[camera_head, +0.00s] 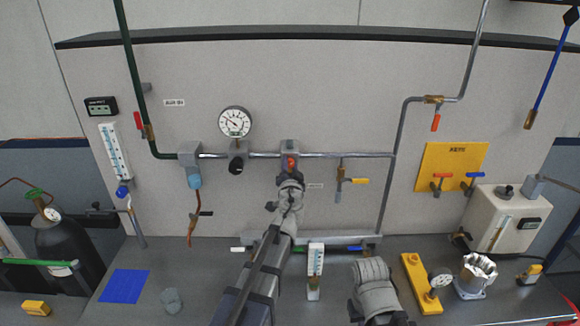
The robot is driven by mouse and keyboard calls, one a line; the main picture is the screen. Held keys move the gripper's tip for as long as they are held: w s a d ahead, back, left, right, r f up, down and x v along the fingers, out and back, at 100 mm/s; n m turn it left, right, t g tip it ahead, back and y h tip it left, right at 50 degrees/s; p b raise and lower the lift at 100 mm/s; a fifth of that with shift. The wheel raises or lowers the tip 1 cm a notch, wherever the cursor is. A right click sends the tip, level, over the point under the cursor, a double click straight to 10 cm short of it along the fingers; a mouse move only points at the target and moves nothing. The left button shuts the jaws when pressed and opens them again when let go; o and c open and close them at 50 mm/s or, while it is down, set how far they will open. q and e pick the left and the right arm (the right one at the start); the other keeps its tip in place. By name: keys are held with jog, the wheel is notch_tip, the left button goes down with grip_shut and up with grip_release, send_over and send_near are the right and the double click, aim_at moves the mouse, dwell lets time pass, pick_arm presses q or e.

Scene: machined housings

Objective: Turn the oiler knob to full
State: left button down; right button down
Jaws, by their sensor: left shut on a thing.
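The oiler (290,145) is a grey block on the horizontal pipe, right of the pressure gauge, with a red knob (291,162) under it. My left gripper (290,177) is at the red knob and shut on it. Its fingers and wrist hide the lower part of the oiler and any scale there, so the knob's setting cannot be read. My right arm shows low, right of the middle, but its gripper is not visible.
A round gauge (234,122) and a black knob (236,167) are to the left on the same pipe. A yellow-handled valve (356,181) hangs to the right. A small flow meter (315,270) stands on the bench below. A yellow panel (436,161) is farther right.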

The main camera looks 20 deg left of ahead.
pick_arm(q)
jog(key=m, duration=0.6)
jog(key=shift+m, duration=0.3)
jog(key=m, duration=0.6)
jog(key=shift+f, duration=0.1)
jog(key=m, duration=0.6)
jog(key=shift+s+m, duration=0.1)
jog(key=shift+m, duration=0.2)
jog(key=m, duration=0.5)
jog(key=shift+m, duration=0.3)
jog(key=c, duration=0.5)
grip_release()
jog(key=shift+c, duration=0.2)
jog(key=v, duration=0.7)
jog(key=shift+s, duration=0.4)
